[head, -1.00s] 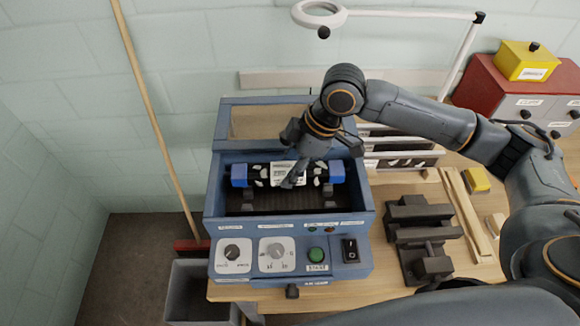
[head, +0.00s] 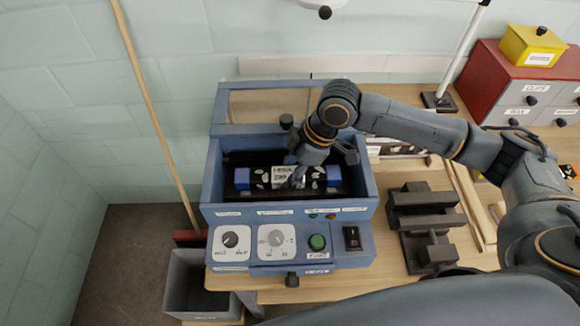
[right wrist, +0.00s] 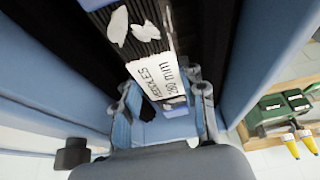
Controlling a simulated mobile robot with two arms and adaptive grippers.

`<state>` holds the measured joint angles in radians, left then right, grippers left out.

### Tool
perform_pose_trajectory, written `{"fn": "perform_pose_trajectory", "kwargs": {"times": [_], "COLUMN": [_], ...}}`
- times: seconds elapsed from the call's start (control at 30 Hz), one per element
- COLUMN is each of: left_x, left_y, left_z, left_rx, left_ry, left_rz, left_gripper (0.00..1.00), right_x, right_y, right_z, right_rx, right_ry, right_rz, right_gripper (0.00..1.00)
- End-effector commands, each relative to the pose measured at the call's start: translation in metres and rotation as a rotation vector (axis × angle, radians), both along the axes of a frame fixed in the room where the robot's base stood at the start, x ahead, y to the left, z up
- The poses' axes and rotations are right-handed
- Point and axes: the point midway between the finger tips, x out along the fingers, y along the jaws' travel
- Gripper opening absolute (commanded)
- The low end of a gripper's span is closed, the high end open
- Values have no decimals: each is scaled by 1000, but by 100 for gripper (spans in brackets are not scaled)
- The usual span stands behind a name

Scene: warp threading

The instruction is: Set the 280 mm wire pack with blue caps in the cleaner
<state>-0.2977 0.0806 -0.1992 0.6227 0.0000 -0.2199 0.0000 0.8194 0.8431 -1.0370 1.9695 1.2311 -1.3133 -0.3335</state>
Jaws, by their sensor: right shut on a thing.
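The wire pack (head: 281,176) with blue end caps lies level, lengthwise across the inside of the open blue cleaner (head: 372,262). My right gripper (head: 297,178) reaches down into the tub from above and is shut on the middle of the pack. In the right wrist view its fingers (right wrist: 165,98) straddle the pack. The pack is below the tub's rim; whether it touches the bottom I cannot tell. My left gripper is not in view.
The cleaner's windowed lid (head: 268,104) stands open behind the tub. A dark grey fixture (head: 425,222) is on the bench to the right. A red drawer cabinet (head: 490,75) with a yellow box (head: 533,45) stands at the back right. A grey bin (head: 187,285) is below left.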

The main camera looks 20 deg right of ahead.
Motion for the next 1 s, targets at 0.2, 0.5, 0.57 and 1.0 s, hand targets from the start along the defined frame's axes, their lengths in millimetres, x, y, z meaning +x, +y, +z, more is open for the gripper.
{"fn": "perform_pose_trajectory", "kwargs": {"times": [0.2,0.5,0.57,1.0], "left_x": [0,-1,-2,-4], "left_y": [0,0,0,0], "left_z": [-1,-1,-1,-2], "left_rx": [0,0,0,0], "left_ry": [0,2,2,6], "left_rz": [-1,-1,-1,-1], "left_gripper": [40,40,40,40], "right_x": [0,0,0,0], "right_y": [0,0,0,0], "right_z": [-3,-3,-4,-12], "right_rx": [2,2,2,1], "right_ry": [-2,-2,-1,0], "right_rz": [1,1,0,0], "right_gripper": [0,0,0,0]}}
